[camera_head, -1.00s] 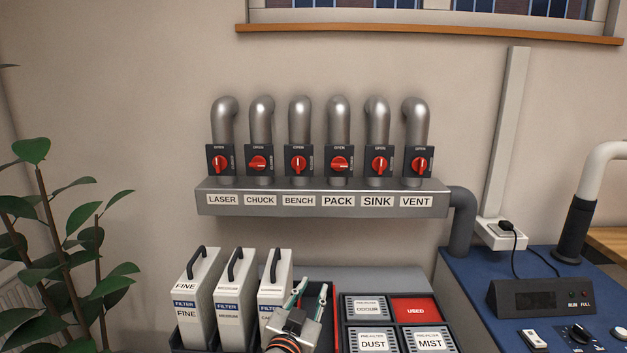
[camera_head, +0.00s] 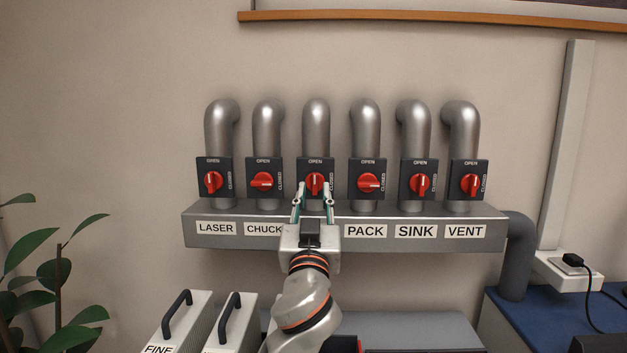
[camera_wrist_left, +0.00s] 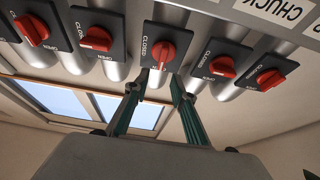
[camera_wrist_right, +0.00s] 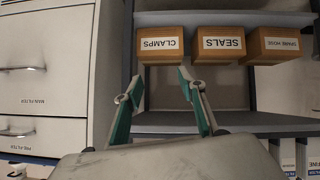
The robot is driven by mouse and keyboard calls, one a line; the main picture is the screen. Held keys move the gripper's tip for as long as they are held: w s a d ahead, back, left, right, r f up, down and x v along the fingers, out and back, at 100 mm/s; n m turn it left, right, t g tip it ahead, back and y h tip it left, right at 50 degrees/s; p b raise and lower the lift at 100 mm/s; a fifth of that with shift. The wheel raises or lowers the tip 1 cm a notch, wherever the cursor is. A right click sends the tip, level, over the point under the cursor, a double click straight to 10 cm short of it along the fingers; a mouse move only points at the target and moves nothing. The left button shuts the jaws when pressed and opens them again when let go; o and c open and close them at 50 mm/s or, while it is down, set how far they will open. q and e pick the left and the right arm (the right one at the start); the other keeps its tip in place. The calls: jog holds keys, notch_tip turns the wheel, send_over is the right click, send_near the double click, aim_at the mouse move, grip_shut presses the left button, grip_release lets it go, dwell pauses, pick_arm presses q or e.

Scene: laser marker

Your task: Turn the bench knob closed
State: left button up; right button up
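The bench knob (camera_head: 315,183) is a red handle on a dark plate, third from the left in the row. Its handle stands upright, toward OPEN. My left gripper (camera_head: 313,190) is open in front of it, one finger toward each side. In the left wrist view the bench knob (camera_wrist_left: 160,50) shows just beyond the spread fingertips (camera_wrist_left: 160,75); I cannot tell if they touch it. The gripper hides the BENCH label. My right gripper (camera_wrist_right: 160,80) is open and empty, facing a shelf elsewhere.
The chuck knob (camera_head: 261,182) and pack knob (camera_head: 369,183) flank it, both lying sideways. A grey labelled ledge (camera_head: 195,241) runs below. The right wrist view shows a CLAMPS box (camera_wrist_right: 160,45).

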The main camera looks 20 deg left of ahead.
aim_at(315, 177)
pick_arm(q)
jog(key=x, duration=0.6)
jog(key=shift+f, duration=0.1)
grip_shut()
jog(key=shift+f, duration=0.1)
